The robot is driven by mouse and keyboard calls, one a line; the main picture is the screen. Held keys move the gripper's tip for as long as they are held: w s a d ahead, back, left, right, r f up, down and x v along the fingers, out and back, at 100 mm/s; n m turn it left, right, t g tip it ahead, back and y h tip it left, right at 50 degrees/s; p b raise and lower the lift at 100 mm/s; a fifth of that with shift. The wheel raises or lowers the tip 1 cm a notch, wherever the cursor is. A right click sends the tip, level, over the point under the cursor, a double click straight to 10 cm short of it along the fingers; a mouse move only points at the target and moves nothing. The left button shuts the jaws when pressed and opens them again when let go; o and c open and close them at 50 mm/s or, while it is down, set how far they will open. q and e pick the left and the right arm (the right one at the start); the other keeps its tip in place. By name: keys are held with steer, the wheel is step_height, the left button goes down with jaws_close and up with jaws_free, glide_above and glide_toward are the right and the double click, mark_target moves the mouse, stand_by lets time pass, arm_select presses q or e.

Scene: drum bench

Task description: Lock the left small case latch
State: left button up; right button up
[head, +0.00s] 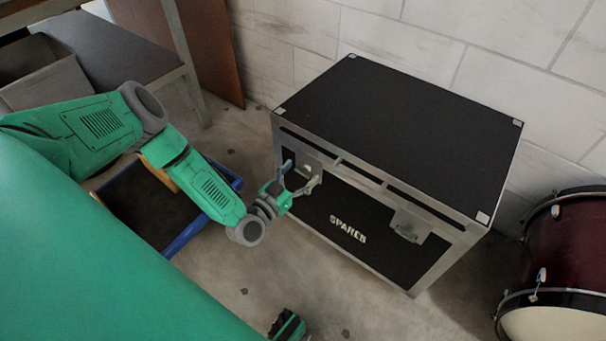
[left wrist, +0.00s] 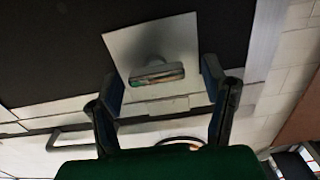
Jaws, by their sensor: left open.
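The black case (head: 400,125) with metal edges and "SPARES" on its front stands on the floor. Its left latch (head: 308,170) is a metal plate on the front, partly hidden behind my left gripper. In the left wrist view the latch (left wrist: 157,74) shows as a light plate with a small raised handle, between and beyond the fingers. My left gripper (head: 299,177) is open in front of the latch, with its fingers on either side of it; it also shows in the left wrist view (left wrist: 165,88). I cannot tell whether it touches. The right latch (head: 410,228) is uncovered. A part of my right gripper (head: 288,326) shows at the bottom edge.
A dark red drum (head: 560,260) stands at the right. A blue-edged tray (head: 185,238) lies on the floor behind my left arm. A shelf with a grey box (head: 50,75) is at the upper left.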

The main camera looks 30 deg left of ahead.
arm_select(q)
steer(key=shift+w+d+r, duration=0.1)
steer(key=shift+w+d, duration=0.15)
steer(key=shift+w, duration=0.35)
steer(key=c, duration=1.2)
steer(key=shift+a, duration=0.1)
